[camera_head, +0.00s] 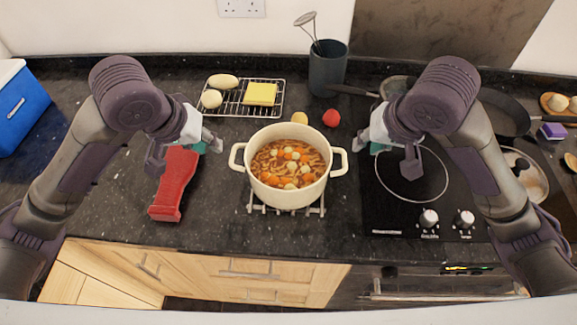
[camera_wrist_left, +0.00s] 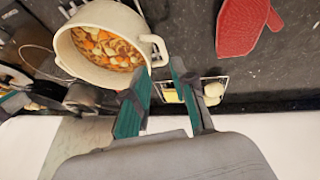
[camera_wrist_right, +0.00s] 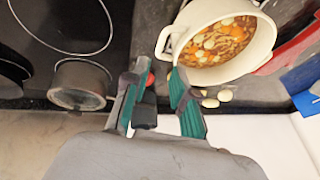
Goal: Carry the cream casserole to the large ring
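The cream casserole (camera_head: 287,196), full of soup with orange and pale pieces, stands upright on a metal trivet (camera_head: 318,208) at the middle of the counter. It has a loop handle on each side. The large ring (camera_head: 412,198) is a pale circle on the black hob to its right. My left gripper (camera_head: 214,145) is open and empty, left of the casserole and apart from its left handle. My right gripper (camera_head: 372,146) is open and empty, right of the casserole near its right handle. The casserole also shows in the left wrist view (camera_wrist_left: 84,66) and right wrist view (camera_wrist_right: 215,72).
A red oven mitt (camera_head: 176,183) lies left of the casserole. A wire rack (camera_head: 235,105) with a yellow block, a utensil pot (camera_head: 327,70), a red ball (camera_head: 331,118) and a yellow one stand behind. Pans (camera_head: 505,112) crowd the hob's back and right. The ring's surface looks clear.

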